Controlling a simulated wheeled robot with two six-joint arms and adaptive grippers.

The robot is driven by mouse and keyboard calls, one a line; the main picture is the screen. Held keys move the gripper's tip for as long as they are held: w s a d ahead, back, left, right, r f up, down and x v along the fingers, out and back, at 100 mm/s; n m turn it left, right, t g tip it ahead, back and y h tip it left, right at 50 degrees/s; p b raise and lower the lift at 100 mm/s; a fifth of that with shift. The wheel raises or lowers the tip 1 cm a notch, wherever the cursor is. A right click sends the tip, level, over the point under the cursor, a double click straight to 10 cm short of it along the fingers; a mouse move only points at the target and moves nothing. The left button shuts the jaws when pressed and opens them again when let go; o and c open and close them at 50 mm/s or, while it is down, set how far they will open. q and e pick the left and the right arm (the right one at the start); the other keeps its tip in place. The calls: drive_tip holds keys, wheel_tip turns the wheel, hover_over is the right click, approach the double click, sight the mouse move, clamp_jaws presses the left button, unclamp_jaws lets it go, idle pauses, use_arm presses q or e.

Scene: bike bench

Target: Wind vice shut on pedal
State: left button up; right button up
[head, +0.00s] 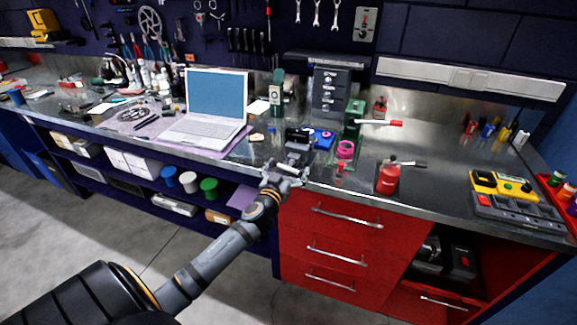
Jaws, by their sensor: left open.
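A dark vice (297,147) sits at the front edge of the metal workbench, right of the laptop. My left gripper (290,170) is open at the bench's front edge, just in front of the vice, and covers its lower front. At this size I cannot tell whether the gripper touches the vice's handle. I cannot make out a pedal clearly, nor how wide the vice jaws are. My right gripper is not in view.
A laptop (204,107) stands left of the vice. A blue tray (322,138), a pink roll (346,149) and a red can (387,179) stand to its right. Red drawers (335,240) lie below the bench edge. The bench between the can and the yellow-topped organiser (503,188) is clear.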

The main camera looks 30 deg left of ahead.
use_arm(q)
drive_tip(key=c, duration=1.1)
idle(0.5)
drive_tip(key=o, duration=1.1)
drive_tip(key=v, duration=1.2)
drive_tip(key=shift+d, duration=0.1)
